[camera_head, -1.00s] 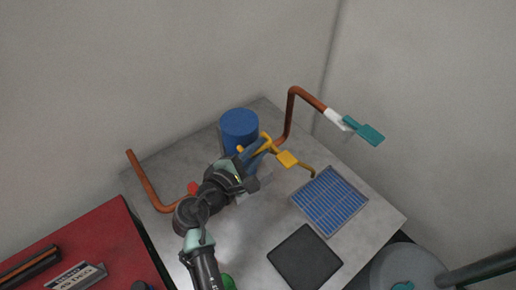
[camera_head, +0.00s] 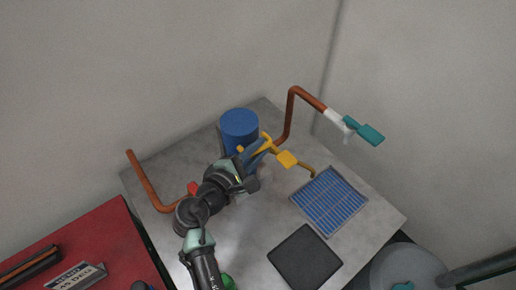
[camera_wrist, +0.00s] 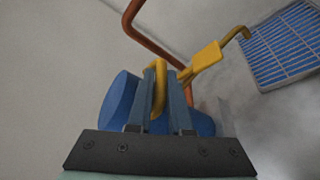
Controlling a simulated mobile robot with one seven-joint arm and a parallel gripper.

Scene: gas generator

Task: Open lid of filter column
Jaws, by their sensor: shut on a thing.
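The filter column is a blue cylinder (camera_head: 239,126) standing on the grey table beside the copper pipe, and it shows behind my gripper in the wrist view (camera_wrist: 119,98). A yellow handle (camera_wrist: 159,88) loops at the column, and a yellow lever with a flat tab (camera_head: 288,159) sits to its right. My gripper (camera_head: 262,146) reaches in front of the column. In the wrist view its two blue-grey fingers (camera_wrist: 168,85) stand close on either side of the yellow handle, shut on it. The lid seam and the lower column are partly hidden by the gripper.
A blue slatted filter panel (camera_head: 329,200) and a dark square plate (camera_head: 305,257) lie on the table (camera_head: 370,222) to the right. Copper pipes rise at left (camera_head: 143,178) and behind; the rear one ends at a teal handle (camera_head: 370,134). A red surface (camera_head: 85,240) is at lower left.

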